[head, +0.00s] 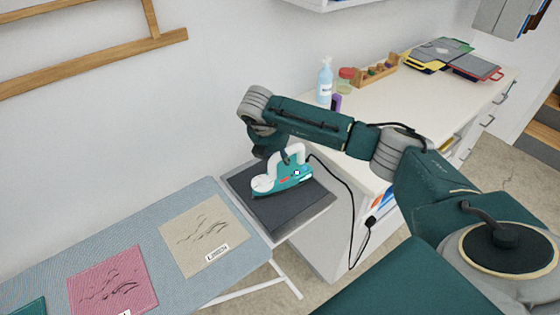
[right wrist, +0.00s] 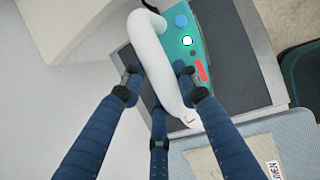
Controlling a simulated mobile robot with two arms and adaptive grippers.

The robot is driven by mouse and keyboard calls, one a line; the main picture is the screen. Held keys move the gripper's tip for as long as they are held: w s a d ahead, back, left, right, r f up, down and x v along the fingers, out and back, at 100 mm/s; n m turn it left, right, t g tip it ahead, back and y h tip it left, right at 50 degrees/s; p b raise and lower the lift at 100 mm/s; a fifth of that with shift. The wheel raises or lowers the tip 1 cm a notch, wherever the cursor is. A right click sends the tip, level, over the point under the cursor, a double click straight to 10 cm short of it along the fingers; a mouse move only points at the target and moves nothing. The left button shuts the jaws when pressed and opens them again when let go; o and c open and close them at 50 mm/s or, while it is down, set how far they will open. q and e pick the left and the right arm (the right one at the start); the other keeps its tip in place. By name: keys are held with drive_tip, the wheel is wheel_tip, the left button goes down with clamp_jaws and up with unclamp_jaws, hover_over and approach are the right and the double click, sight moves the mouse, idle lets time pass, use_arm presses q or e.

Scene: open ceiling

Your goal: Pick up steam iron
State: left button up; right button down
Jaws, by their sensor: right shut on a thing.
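The steam iron (head: 289,179) is teal with a white handle and sits over the dark rest pad (head: 275,207) at the end of the ironing board. Its black cord hangs off to the right. My right gripper (head: 287,155) comes down from above and is shut on the iron's handle. In the right wrist view, the blue fingers of my right gripper (right wrist: 158,88) lie on both sides of the white handle of the iron (right wrist: 209,50). I cannot tell whether the iron's sole touches the pad. My left gripper is not in view.
The ironing board (head: 190,205) extends left with cloth squares on it. A wall stands close behind the board.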

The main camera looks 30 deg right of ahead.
wheel_tip(320, 180, up, 18)
drive_tip(key=b, duration=0.3)
drive_tip(key=shift+r+b, duration=0.2)
drive_tip(key=shift+b, duration=0.2)
drive_tip(key=c, duration=1.9)
unclamp_jaws()
drive_tip(key=c, duration=0.5)
